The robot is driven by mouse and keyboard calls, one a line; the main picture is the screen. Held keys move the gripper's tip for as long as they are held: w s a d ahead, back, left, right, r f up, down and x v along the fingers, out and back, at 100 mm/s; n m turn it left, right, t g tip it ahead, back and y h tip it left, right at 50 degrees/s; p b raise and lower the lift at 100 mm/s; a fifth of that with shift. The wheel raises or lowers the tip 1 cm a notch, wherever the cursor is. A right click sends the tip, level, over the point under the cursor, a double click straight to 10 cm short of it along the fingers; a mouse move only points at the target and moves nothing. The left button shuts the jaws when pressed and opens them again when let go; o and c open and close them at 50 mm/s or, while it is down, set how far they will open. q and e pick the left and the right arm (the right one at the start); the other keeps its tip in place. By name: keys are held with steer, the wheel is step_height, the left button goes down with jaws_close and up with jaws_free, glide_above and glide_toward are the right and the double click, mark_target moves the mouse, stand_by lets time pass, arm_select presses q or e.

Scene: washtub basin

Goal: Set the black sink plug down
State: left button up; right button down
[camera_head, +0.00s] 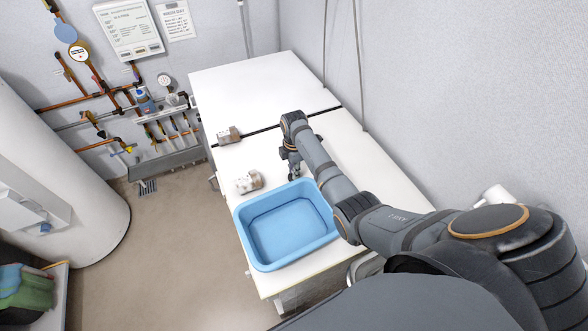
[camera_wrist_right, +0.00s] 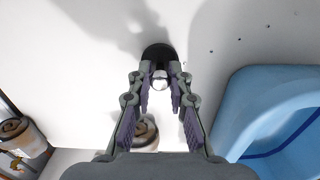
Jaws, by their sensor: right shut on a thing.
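The black sink plug (camera_wrist_right: 157,50) shows in the right wrist view as a dark round shape with a shiny metal part, at the fingertips. My right gripper (camera_wrist_right: 161,83) is shut on it. In the head view my right gripper (camera_head: 293,168) points down over the white worktop, just behind the blue basin and right of a jar. The plug cannot be made out clearly there. From these views I cannot tell whether the plug touches the worktop. My left gripper is not in view.
The blue basin (camera_head: 249,247) stands on the near part of the white worktop (camera_head: 250,85). One jar (camera_head: 248,181) stands by its back left rim; another jar (camera_head: 229,135) is farther back. The far worktop is clear. A wall borders the right side.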

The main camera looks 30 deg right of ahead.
steer(key=shift+f, duration=0.15)
steer(key=c, duration=1.3)
jaws_free()
steer(key=shift+o, duration=0.2)
steer(key=shift+r, duration=0.6)
step_height(320, 180, up, 11)
steer(key=b, duration=0.2)
steer(key=shift+r, duration=0.15)
